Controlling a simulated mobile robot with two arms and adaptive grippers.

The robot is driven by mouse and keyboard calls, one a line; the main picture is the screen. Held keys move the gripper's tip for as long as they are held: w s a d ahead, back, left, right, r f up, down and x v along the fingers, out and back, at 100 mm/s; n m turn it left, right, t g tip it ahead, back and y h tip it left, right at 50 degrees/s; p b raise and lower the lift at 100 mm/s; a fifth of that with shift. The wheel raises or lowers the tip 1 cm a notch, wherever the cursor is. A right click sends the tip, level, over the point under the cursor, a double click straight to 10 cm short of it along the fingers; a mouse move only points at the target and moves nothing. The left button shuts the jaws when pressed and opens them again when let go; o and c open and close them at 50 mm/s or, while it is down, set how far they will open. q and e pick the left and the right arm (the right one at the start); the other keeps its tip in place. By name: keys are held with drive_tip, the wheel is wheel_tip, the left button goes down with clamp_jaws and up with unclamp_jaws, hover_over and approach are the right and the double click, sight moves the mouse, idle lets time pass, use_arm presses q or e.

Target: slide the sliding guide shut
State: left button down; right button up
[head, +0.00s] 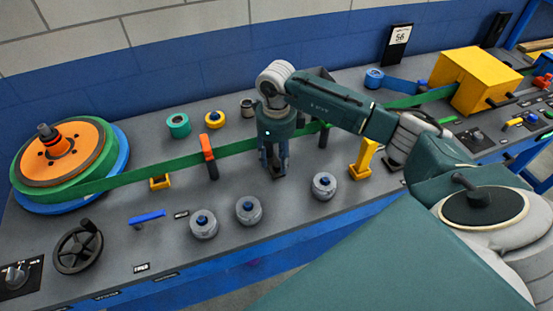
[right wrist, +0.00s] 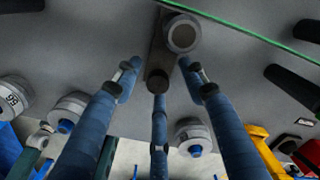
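The sliding guide appears in the right wrist view as a dark slotted strip (right wrist: 160,42) with a dark round-topped post (right wrist: 158,80) and a grey roller with a pale end (right wrist: 183,33) next to it. In the head view my right gripper (head: 274,168) points down at the guide, which it mostly hides. The green belt (head: 180,163) runs behind the gripper. My left gripper is not in view.
An orange-topped post (head: 208,155) stands left of the gripper and a dark green-topped post (head: 323,135) right of it. A large orange and green reel (head: 62,158) is at the left.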

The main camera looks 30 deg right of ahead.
sight(276, 162)
drive_tip(key=shift+s+r, duration=0.15)
drive_tip(key=shift+r, duration=0.15)
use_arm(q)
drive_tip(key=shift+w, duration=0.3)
use_arm(e)
wheel_tip(276, 162, up, 11)
drive_tip(key=shift+r, duration=0.2)
